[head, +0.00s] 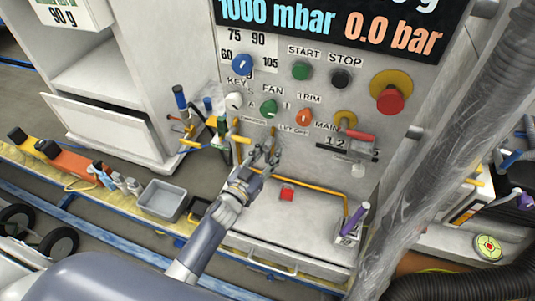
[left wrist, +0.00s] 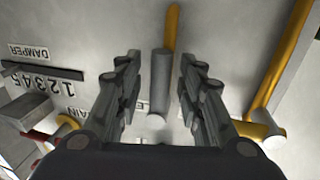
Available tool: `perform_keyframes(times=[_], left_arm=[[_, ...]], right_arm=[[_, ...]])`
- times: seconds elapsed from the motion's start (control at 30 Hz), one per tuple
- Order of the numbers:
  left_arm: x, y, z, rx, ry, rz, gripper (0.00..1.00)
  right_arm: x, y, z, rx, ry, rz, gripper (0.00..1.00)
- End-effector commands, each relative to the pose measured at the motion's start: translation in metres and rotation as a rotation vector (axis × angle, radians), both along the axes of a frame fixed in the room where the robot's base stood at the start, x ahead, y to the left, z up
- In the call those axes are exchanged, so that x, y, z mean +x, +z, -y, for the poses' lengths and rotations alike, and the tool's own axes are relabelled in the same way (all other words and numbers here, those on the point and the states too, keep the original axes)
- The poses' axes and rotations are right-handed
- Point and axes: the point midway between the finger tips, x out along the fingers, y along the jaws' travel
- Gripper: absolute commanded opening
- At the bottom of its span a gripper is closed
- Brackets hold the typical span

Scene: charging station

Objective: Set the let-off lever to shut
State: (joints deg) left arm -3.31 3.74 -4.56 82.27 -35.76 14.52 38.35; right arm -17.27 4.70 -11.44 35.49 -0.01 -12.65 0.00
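My left gripper (head: 264,158) is in front of the panel's lower part, just below a small label (head: 293,130) that I read only in part. In the left wrist view the gripper (left wrist: 160,85) is open. A grey cylindrical handle (left wrist: 160,75), apparently the let-off lever's grip, stands between its two fingers. Gaps show on both sides, so neither finger appears to touch it. A yellow pipe (left wrist: 172,28) runs on behind the handle. In the head view the fingers largely hide the lever, and I cannot tell its setting. My right gripper is not in view.
A red-handled lever (head: 358,135) and the damper scale (left wrist: 42,72) are close by. The fan knob (head: 268,108) and trim knob (head: 304,117) are above the gripper. A yellow pipe (head: 310,187) crosses below. A purple-handled lever (head: 355,219) stands at lower right.

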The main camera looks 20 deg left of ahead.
Motion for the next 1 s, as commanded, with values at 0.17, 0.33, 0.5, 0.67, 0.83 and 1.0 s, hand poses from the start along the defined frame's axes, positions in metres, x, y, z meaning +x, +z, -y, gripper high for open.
perform_keyframes(times=[0.17, 0.33, 0.5, 0.67, 0.83, 1.0], left_arm=[[0.0, 0.0, 0.0, 0.0, 0.0, 0.0, 0.15], [0.0, 0.0, 0.0, 0.0, 0.0, 0.0, 0.0], [-0.001, 0.0, 0.0, -0.006, 0.0, -0.001, 0.0], [-0.001, -0.001, 0.002, -0.041, 0.0, -0.002, 0.0], [-0.001, -0.001, 0.005, -0.127, 0.0, -0.006, 0.0], [-0.001, -0.001, 0.01, -0.265, 0.0, -0.011, 0.0]], right_arm=[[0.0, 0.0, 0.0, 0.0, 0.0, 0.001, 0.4], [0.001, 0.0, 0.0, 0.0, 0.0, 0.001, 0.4], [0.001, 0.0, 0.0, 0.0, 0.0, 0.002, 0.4], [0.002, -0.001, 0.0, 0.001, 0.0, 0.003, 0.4], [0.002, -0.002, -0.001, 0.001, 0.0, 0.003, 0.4], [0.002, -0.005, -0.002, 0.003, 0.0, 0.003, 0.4]])
